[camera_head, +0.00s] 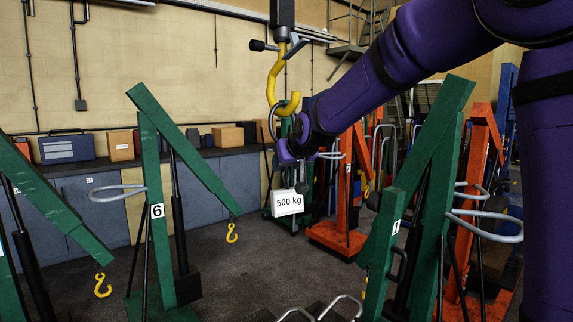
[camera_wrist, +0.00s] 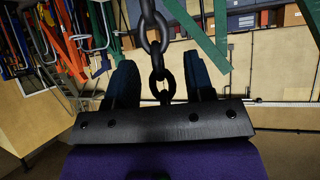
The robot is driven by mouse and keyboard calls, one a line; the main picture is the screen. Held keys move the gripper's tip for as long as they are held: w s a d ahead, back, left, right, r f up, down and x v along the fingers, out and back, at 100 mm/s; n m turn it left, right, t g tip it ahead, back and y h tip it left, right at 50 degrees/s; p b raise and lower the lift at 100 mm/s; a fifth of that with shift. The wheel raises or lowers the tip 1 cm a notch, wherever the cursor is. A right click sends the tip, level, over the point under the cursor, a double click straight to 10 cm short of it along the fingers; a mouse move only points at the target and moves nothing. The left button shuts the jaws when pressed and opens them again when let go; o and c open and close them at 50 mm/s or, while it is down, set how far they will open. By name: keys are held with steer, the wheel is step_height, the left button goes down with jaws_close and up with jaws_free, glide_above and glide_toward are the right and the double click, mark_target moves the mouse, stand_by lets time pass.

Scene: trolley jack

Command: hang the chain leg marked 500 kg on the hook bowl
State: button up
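The yellow hook (camera_head: 276,80) hangs from its block at top centre, its bowl curving right. The leg's dark ring (camera_head: 271,124) overlaps the left of the bowl; whether it is seated there I cannot tell. The white "500 kg" tag (camera_head: 288,203) hangs below my gripper. In the wrist view, the chain (camera_wrist: 157,62) runs between my two fingers, and its upper end is hidden behind the dark bar. My gripper (camera_wrist: 161,75) looks open, with gaps on both sides of the chain. In the head view, my gripper (camera_head: 303,150) is right beside and below the bowl.
A green crane marked 6 (camera_head: 157,215) stands at left, another marked 1 (camera_head: 398,230) at right. An orange crane (camera_head: 338,232) stands behind. A bench (camera_head: 190,158) with boxes runs along the wall. Open floor lies at centre left.

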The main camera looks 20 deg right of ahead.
steer(key=shift+o, duration=0.2)
steer(key=shift+f, duration=0.15)
steer(key=shift+s, duration=0.1)
steer(key=v, duration=1)
steer(key=s+d+f+g, duration=0.2)
steer(key=s+f, duration=0.1)
steer(key=s, duration=0.8)
steer(key=s+d+f+m+g+h, duration=0.1)
steer(key=s+d+f+g, duration=0.1)
steer(key=s, duration=0.9)
steer(key=s+d+f+g, duration=0.2)
steer(key=s+f, duration=0.3)
steer(key=s, duration=0.6)
steer(key=shift+d, duration=0.5)
steer(key=shift+c, duration=0.6)
